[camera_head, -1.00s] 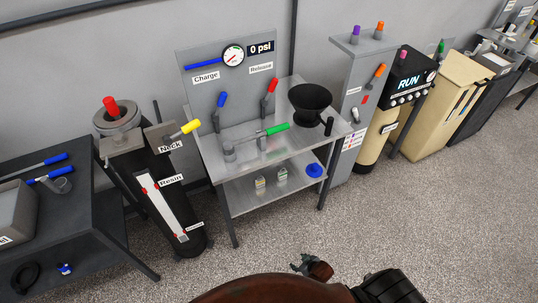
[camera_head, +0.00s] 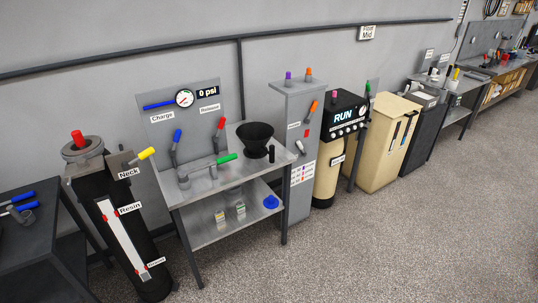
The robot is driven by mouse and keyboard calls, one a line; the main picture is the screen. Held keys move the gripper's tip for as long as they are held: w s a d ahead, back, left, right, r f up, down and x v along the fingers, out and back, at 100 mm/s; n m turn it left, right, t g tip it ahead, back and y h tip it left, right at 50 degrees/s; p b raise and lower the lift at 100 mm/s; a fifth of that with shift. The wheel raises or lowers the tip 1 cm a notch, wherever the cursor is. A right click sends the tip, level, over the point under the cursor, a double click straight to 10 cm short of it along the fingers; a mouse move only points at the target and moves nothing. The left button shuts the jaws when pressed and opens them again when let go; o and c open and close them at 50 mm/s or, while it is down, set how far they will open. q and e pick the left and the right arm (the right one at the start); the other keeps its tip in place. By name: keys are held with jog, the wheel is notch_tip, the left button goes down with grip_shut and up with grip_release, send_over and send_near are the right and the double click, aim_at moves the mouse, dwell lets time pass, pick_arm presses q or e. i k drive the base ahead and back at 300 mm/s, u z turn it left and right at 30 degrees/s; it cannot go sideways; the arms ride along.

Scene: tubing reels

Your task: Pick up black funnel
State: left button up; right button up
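The black funnel (camera_head: 256,138) stands wide end up on the top of a grey metal bench (camera_head: 221,180), towards its right side. A small black cylinder stands close to its right. Neither of my grippers shows in the head view now, so whether they are open or shut is hidden.
A green-handled lever (camera_head: 226,159), a blue-handled lever (camera_head: 177,136) and a red-handled lever (camera_head: 220,124) are left of the funnel. A black resin tank (camera_head: 122,220) stands left of the bench, a grey cabinet (camera_head: 300,150) right. The floor (camera_head: 400,245) in front is clear.

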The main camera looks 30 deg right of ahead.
aim_at(254, 136)
jog(key=u, duration=0.5)
jog(key=i, duration=1.65)
jog(key=z, duration=1.1)
jog(key=i, duration=0.8)
jog(key=z, duration=1.05)
jog(key=i, duration=0.25)
jog(key=z, duration=0.3)
